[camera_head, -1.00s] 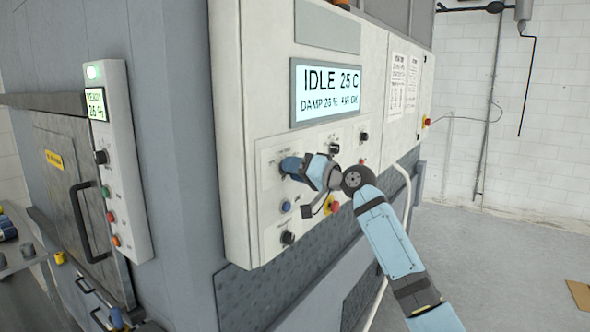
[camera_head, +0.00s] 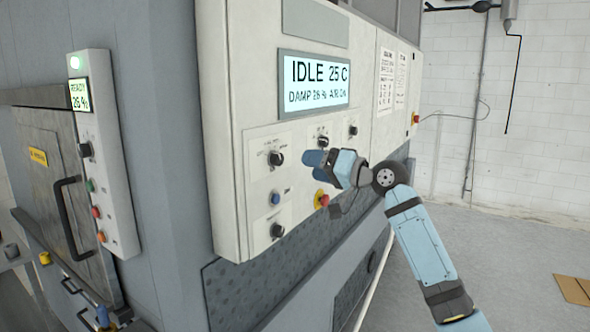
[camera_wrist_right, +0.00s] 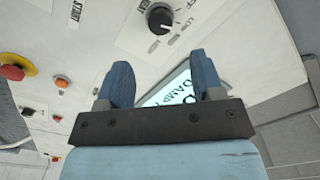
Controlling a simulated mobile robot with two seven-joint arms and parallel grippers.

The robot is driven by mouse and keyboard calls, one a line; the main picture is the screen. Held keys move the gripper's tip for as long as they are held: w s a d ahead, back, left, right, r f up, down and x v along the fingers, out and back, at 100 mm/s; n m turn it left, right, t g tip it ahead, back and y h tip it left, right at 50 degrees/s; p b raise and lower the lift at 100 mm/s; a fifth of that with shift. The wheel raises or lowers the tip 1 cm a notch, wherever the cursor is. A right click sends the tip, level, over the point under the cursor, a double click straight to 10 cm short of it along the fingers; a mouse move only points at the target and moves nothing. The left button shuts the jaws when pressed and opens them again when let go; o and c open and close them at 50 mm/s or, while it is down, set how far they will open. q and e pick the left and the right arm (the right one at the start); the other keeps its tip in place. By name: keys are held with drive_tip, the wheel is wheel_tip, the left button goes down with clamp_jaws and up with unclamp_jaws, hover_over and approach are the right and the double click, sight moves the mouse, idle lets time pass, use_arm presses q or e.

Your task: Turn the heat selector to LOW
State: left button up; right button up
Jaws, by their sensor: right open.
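A black selector knob with a "Low" label (camera_wrist_right: 160,18) is on the white control panel in the right wrist view. It appears to be the upper left knob (camera_head: 276,158) in the head view, though its labels are too small to read there. My right gripper (camera_head: 314,162) is open and empty, to the right of this knob and in front of the panel. In the right wrist view its two blue fingers (camera_wrist_right: 162,82) are spread apart, with the knob beyond the tips. No contact shows. My left gripper is not in view.
Other black knobs (camera_head: 353,130), a blue button (camera_head: 275,199) and a red stop button (camera_head: 321,199) sit on the same panel. The display (camera_head: 314,84) above reads IDLE 25 C. A side panel (camera_head: 96,160) stands at left. Open floor lies at right.

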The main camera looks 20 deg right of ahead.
drive_tip(key=b+v, duration=0.1)
drive_tip(key=v, duration=0.4)
idle(0.3)
